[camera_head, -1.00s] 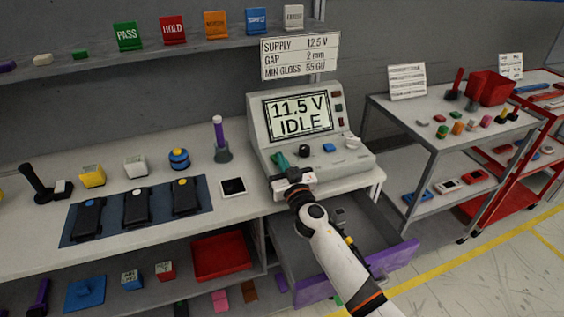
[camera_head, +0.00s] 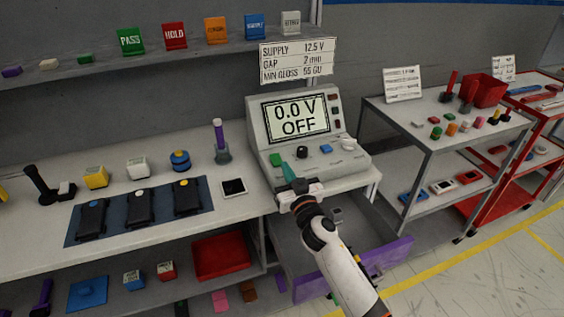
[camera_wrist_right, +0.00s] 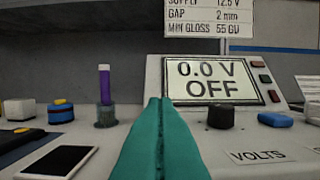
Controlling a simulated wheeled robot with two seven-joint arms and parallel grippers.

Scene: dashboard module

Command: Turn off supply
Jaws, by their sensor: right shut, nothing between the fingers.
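The supply (camera_head: 262,125) is a grey console on the bench. Its screen (camera_head: 296,117) reads 0.0 V and OFF; the screen also shows in the right wrist view (camera_wrist_right: 214,81). On its front panel are a green button (camera_head: 276,160), a black knob (camera_head: 302,152), a blue button (camera_head: 326,149) and a white part (camera_head: 348,144). My right gripper (camera_head: 288,172) is shut and empty, its teal fingers just in front of the panel near the green button. In the right wrist view the fingers (camera_wrist_right: 160,125) are together and the green button does not show. My left gripper is not in view.
An open drawer with a purple front (camera_head: 350,270) is below the supply, under my right arm. Left on the bench are a tablet (camera_head: 233,187), a purple-handled tool in a holder (camera_head: 219,140) and a dark mat (camera_head: 75,232) with several black devices. A grey cart (camera_head: 400,112) stands right.

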